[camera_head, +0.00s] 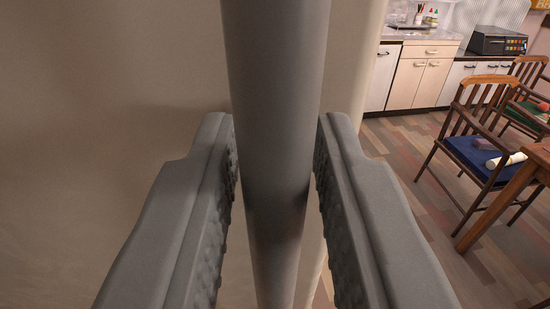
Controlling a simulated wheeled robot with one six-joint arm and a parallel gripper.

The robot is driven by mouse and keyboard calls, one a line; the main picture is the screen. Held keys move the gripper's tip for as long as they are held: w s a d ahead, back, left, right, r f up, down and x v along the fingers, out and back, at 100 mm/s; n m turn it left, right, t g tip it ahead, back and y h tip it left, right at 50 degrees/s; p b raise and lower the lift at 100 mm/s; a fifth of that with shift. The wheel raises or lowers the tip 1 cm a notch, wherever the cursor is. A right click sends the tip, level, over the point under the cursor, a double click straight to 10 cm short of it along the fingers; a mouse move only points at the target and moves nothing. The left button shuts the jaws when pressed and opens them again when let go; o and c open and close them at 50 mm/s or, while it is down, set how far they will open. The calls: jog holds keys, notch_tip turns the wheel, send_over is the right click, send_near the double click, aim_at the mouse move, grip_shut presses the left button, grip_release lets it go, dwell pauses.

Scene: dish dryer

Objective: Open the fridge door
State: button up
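The fridge handle (280,90) is a thick, vertical grey bar. It runs through the middle of the view from top to bottom. My gripper (276,150) has one finger on each side of the bar. Narrow gaps show between the bar and both ribbed finger pads, so the fingers are around it and look apart from it. The fridge door (110,70) is the plain beige surface filling the left side behind the handle. Whether the door is open or shut cannot be told here.
Cream cabinets (420,78) with a counter stand at the back right, with a dark appliance (498,41) on top. A wooden chair (472,150) with a blue seat and a table (510,195) stand at the right.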

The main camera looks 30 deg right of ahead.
jog(key=v, duration=1.7)
jog(key=shift+s, duration=0.15)
jog(key=shift+a+f, duration=0.1)
jog(key=shift+a, duration=0.05)
